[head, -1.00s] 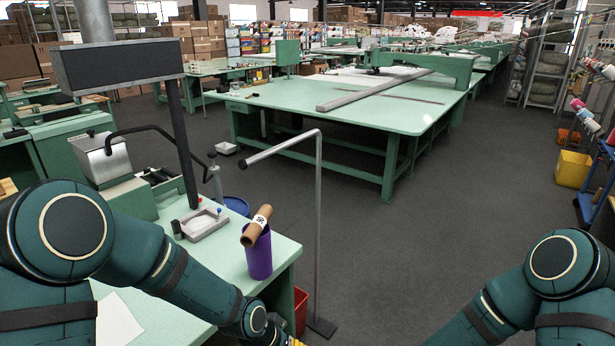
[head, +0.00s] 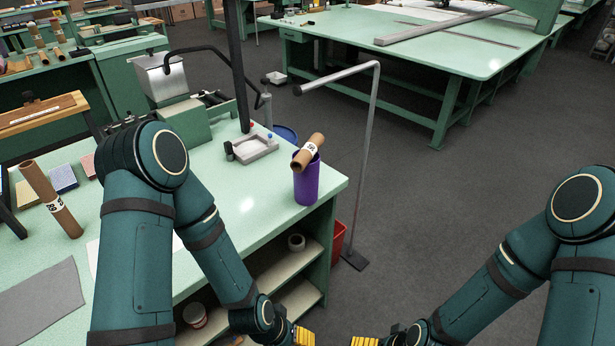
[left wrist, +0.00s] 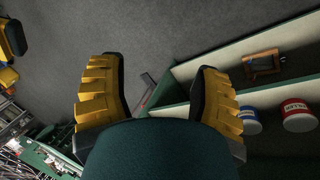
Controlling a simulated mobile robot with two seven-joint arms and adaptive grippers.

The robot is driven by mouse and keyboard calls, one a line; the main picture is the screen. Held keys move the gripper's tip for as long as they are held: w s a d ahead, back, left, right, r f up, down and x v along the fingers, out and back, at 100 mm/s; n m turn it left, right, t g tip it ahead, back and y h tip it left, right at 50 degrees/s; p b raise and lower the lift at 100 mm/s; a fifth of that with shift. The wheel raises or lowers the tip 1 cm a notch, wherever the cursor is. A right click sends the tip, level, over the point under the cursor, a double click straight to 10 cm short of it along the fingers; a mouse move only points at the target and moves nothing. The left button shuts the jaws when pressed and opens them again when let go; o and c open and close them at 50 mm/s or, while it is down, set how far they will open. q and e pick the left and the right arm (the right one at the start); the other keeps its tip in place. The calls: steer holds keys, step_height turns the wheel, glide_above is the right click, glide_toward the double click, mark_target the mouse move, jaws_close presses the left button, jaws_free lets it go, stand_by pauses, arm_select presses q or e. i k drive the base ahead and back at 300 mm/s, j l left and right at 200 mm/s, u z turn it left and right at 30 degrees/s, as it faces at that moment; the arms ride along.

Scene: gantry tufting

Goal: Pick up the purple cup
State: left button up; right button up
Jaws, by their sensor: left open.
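The purple cup (head: 306,186) stands upright near the right edge of the pale green workbench (head: 262,180). A brown cardboard tube (head: 308,151) with a white label rests tilted at its mouth. My left gripper (head: 303,337) is low at the bottom of the head view, below and apart from the cup. In the left wrist view its yellow fingers (left wrist: 160,66) are spread with nothing between them; the cup is not seen there. My right gripper (head: 366,341) shows only as yellow fingertips at the bottom edge, and its opening cannot be made out.
A grey metal stand (head: 368,150) rises from the floor just right of the cup. A small tray (head: 254,148) and a dark post stand behind it. Shelves under the bench hold a tape roll (head: 296,242) and a tin (head: 195,315).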

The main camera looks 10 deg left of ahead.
mark_target(306, 183)
steer(key=i+l+u, duration=0.4)
steer(key=l, duration=0.25)
steer(key=l+u, duration=0.25)
steer(key=i+l, duration=0.05)
steer(key=l, duration=0.1)
